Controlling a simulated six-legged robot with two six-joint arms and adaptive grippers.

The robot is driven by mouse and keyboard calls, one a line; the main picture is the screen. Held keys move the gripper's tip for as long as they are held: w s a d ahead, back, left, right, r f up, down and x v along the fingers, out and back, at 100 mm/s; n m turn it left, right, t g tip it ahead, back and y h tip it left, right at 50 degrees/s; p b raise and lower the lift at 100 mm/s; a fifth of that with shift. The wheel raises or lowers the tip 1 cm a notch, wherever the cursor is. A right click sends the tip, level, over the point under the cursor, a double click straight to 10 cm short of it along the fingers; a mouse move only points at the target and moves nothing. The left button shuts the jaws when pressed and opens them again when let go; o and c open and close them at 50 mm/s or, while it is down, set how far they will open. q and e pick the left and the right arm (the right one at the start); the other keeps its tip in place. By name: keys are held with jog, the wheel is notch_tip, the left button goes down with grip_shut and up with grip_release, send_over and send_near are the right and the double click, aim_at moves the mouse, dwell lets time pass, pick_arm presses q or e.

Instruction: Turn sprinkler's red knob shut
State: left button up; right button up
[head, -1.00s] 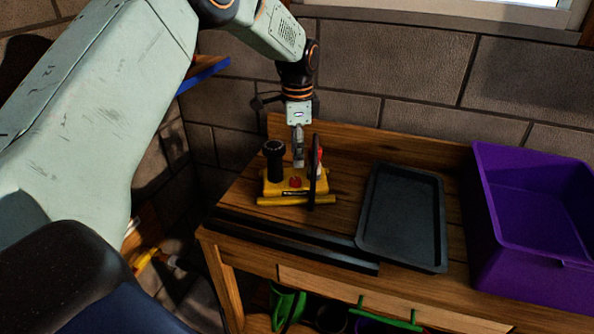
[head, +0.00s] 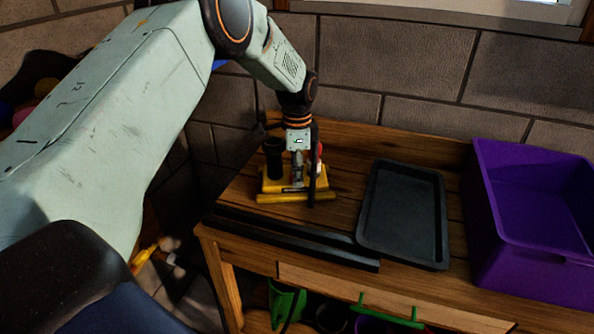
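The sprinkler stands on the wooden workbench, with a yellow base (head: 272,188), a black cylinder (head: 274,158) at its left and a dark upright bar at its right. A small red and white part (head: 319,158) shows beside the bar. My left gripper (head: 297,182) points down over the middle of the sprinkler, its fingertips low at the yellow base. The round red knob at the front of the base is hidden now behind the fingers. I cannot tell whether the fingers touch or grip it. My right gripper is not in view.
A dark tray (head: 376,238) lies on the workbench (head: 340,290) right of the sprinkler. A purple bin (head: 482,215) stands at the far right. Black bars (head: 290,238) lie along the front edge. A block wall closes the back.

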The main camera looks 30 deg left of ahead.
pick_arm(q)
jog(key=shift+w+f, duration=0.1)
jog(key=c, duration=0.4)
grip_shut()
jog(key=shift+r+n+p, duration=0.2)
jog(key=shift+n+p, duration=1)
jog(key=shift+p, duration=0.25)
jog(key=shift+w+a+f+n+p, duration=0.1)
jog(key=shift+n+p, duration=1)
jog(key=shift+n, duration=0.6)
jog(key=o, duration=0.6)
grip_release()
jog(key=shift+o, duration=0.2)
